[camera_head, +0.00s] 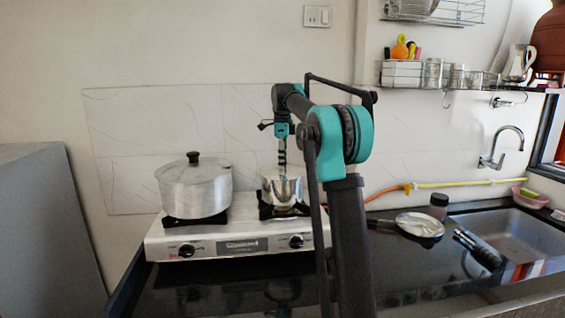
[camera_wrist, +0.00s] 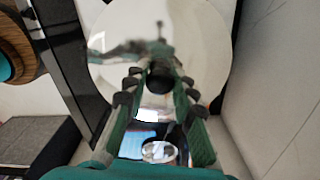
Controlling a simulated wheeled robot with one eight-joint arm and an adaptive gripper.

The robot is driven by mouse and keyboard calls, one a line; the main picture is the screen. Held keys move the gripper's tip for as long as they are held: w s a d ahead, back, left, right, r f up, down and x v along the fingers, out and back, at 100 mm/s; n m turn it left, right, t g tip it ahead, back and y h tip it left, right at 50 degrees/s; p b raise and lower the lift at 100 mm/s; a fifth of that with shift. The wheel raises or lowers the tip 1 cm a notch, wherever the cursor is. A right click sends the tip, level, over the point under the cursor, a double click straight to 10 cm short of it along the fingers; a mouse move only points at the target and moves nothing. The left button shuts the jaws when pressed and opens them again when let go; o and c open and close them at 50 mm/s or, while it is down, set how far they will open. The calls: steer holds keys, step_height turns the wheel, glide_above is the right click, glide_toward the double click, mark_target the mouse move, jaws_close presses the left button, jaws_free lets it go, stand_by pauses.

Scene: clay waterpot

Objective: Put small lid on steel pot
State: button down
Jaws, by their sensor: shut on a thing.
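The small steel pot (camera_head: 283,190) stands upright on the right burner of the stove. My gripper (camera_head: 282,165) reaches down directly over this pot. In the wrist view the small lid (camera_wrist: 205,50) is a shiny round disc with a black knob. My gripper (camera_wrist: 158,78) is shut on that knob, with a finger on either side. The pot's opening is hidden in the wrist view, behind the lid. In the head view lid and rim blend together, so I cannot tell whether the lid rests on the rim or hangs just above it.
A large lidded aluminium pot (camera_head: 194,188) stands on the left burner of the white stove (camera_head: 235,245). A shiny round pan (camera_head: 420,224) and a dark jar (camera_head: 438,205) are on the black counter to the right, before the sink (camera_head: 525,237). The wall is close behind.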

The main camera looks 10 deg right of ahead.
steer(key=shift+s+f, duration=0.1)
steer(key=shift+f, duration=0.1)
steer(key=c, duration=1.2)
jaws_free()
steer(key=shift+f, duration=0.1)
steer(key=shift+o, duration=0.2)
step_height(320, 180, up, 12)
